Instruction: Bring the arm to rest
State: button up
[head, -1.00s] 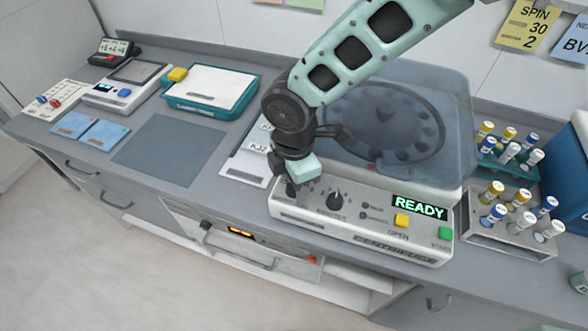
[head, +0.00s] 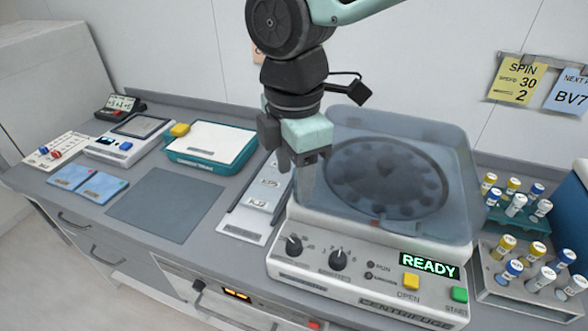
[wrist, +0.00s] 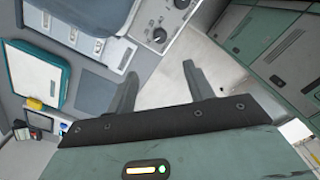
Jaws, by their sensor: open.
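My gripper (head: 303,168) hangs fingers-down above the bench, beside the left part of the centrifuge's clear lid. In the wrist view its two fingers (wrist: 158,88) are spread with nothing between them. The centrifuge (head: 365,285) has its lid (head: 440,150) down, with the dark rotor showing through it. Its display (head: 428,266) reads READY. I cannot tell exactly how far the fingers are from the lid.
Tube racks stand to the right, one grey (head: 535,304) and one teal (head: 505,217). Left are a label tray (head: 237,226), a grey mat (head: 155,205), a teal-framed white tray (head: 212,140) and a small device (head: 128,140). The wall above is mostly clear.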

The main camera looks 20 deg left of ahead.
jog(key=shift+r, duration=0.15)
dwell(0.3)
jog(key=s+d+f+m, duration=0.1)
jog(key=s+d+m, duration=0.5)
jog(key=d+m, duration=0.3)
jog(key=s+d+f+m, duration=0.2)
jog(key=s+d+m, duration=0.3)
jog(key=d+m, duration=0.4)
jog(key=d, duration=0.6)
jog(key=shift+s+f+m+y, duration=0.25)
jog(key=shift+s+m+y, duration=0.05)
jog(key=shift+s+m, duration=0.1)
jog(key=shift+d, duration=0.1)
